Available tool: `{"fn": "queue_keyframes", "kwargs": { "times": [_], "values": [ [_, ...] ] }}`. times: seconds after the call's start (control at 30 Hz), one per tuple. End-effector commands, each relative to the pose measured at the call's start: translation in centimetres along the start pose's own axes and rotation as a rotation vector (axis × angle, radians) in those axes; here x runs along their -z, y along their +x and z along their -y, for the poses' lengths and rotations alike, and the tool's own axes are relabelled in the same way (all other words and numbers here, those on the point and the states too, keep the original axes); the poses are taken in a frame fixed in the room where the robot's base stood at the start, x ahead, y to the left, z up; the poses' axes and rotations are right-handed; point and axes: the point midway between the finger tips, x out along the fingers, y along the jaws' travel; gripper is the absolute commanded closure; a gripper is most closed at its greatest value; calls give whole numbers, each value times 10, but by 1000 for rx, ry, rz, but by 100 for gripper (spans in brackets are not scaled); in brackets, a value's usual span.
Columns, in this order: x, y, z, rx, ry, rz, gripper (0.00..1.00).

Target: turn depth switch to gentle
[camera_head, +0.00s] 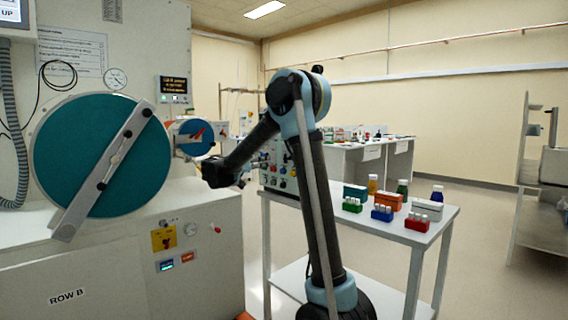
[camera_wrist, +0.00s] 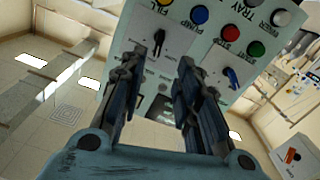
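My gripper (camera_wrist: 158,75) is open and empty, with its two dark fingers apart in front of a pale control panel (camera_wrist: 205,30). In the head view my gripper (camera_head: 222,174) is left of the arm, near the panel (camera_head: 272,152). The panel carries a blue-handled rotary switch (camera_wrist: 231,76) to the right of the right finger and a dark switch handle (camera_wrist: 158,38) just beyond the fingertips. No label reading depth or gentle is legible, so I cannot tell which switch is the depth switch. The fingers hide the panel's lower part.
Several coloured buttons, including a blue one (camera_wrist: 199,14) and a red one (camera_wrist: 231,33), sit near the switches. A glovebox with a round teal door (camera_head: 85,150) stands left. A white table (camera_head: 440,222) with coloured racks and bottles stands right of the arm.

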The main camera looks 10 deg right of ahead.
Motion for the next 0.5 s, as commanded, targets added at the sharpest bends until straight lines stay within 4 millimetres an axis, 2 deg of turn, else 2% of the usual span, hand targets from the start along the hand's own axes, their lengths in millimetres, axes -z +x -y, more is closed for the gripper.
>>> {"fn": "queue_keyframes", "kwargs": {
  "times": [0.5],
  "values": [
    [0,89,0,0,1,1,70]
  ]
}}
